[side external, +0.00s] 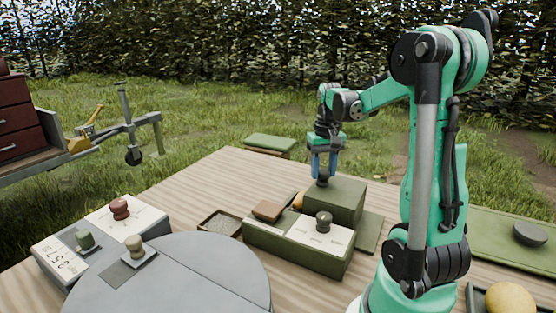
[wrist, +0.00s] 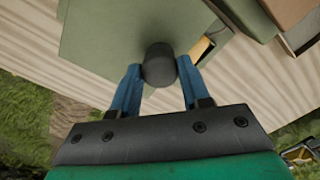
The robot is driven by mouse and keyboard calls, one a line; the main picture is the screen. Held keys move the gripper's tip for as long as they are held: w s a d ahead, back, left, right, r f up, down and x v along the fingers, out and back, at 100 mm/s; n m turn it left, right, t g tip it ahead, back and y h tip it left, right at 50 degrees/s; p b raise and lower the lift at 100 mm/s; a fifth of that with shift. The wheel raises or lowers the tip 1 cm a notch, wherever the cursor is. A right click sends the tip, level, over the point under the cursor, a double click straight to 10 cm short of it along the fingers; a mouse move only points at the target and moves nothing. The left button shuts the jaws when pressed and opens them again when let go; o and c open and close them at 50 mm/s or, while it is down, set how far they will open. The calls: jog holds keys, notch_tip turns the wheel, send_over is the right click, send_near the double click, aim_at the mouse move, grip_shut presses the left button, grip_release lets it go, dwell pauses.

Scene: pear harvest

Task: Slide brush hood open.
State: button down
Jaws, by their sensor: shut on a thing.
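The brush hood appears to be the dark green box (side external: 346,203) at the far side of the work table, right of centre in the side view. A dark round knob (wrist: 158,62) stands on its top. My gripper (side external: 323,177) comes down from above with its blue fingers shut on this knob. In the wrist view the fingers lie on either side of the knob, and the hood's flat green top (wrist: 100,30) spreads behind it. A yellow-orange thing (side external: 298,201) shows partly at the hood's left side; most of it is hidden.
A green case with a pale top (side external: 300,263) and a second dark knob (side external: 323,221) stands in front of the hood. A brown block (side external: 268,210) and a shallow tray (side external: 220,223) lie to the left. A grey round table (side external: 185,280) fills the front; the planks behind are bare.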

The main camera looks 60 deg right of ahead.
aim_at(338, 188)
jog(key=s, duration=0.4)
jog(key=shift+c, duration=2.1)
grip_release()
jog(key=shift+r, duration=0.1)
jog(key=shift+r, duration=2.7)
jog(key=shift+w, duration=0.1)
